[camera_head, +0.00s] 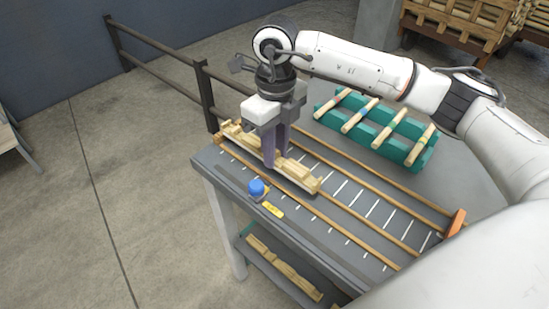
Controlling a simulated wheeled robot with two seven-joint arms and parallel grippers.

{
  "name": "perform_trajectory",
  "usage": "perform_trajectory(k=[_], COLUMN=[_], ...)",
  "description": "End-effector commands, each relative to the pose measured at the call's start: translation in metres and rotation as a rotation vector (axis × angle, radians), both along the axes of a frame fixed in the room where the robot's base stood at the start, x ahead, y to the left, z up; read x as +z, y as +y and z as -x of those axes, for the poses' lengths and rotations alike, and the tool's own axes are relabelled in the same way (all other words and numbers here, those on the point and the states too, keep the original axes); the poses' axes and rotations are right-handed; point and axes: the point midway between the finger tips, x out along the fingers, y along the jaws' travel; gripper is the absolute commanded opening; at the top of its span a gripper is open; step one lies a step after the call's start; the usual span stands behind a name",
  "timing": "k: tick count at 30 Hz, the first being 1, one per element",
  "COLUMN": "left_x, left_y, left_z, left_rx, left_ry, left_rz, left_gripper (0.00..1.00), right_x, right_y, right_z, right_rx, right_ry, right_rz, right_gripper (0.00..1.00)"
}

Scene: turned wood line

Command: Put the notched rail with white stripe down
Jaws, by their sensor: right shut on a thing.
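The notched rail (302,177), pale wood with raised blocks, lies lengthwise over the left part of the grey bench (335,240). My right gripper (275,155) points down and is shut on the rail near its middle; its fingers hide part of it. The rail is about level, and a dark shadow shows by its near right end. I cannot tell whether it touches the bench or hangs just above it. I cannot make out the white stripe. My left gripper is not in view.
A blue-topped object (257,187) and a yellow piece (272,210) sit close in front of the rail. Long wooden strips and white marks run along the bench to an orange block (456,222). Behind stands a green rack (385,140) with several turned pieces. A dark railing (205,95) is behind left.

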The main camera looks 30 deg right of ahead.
Motion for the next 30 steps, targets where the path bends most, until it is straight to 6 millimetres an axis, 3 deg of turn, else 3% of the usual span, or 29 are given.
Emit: perform_trajectory(k=[6, 17, 18, 21, 30], left_x=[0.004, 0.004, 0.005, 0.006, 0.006], left_y=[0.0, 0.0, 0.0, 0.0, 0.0], left_z=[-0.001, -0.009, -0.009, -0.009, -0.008], left_rx=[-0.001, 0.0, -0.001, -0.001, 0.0], left_ry=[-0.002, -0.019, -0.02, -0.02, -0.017], left_rz=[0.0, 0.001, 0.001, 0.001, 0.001], left_gripper=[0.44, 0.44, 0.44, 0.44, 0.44], right_x=[-0.03, -0.036, -0.035, -0.035, -0.033], right_y=[0.0, 0.0, 0.0, 0.0, 0.0], right_z=[0.001, 0.0, 0.0, 0.0, 0.0], right_rx=[0.0, 0.0, 0.0, 0.0, 0.0], right_ry=[0.004, 0.001, 0.001, 0.002, 0.002], right_rz=[0.0, 0.0, 0.0, 0.001, 0.001], right_gripper=[0.0, 0.0, 0.25, 0.4, 0.4])
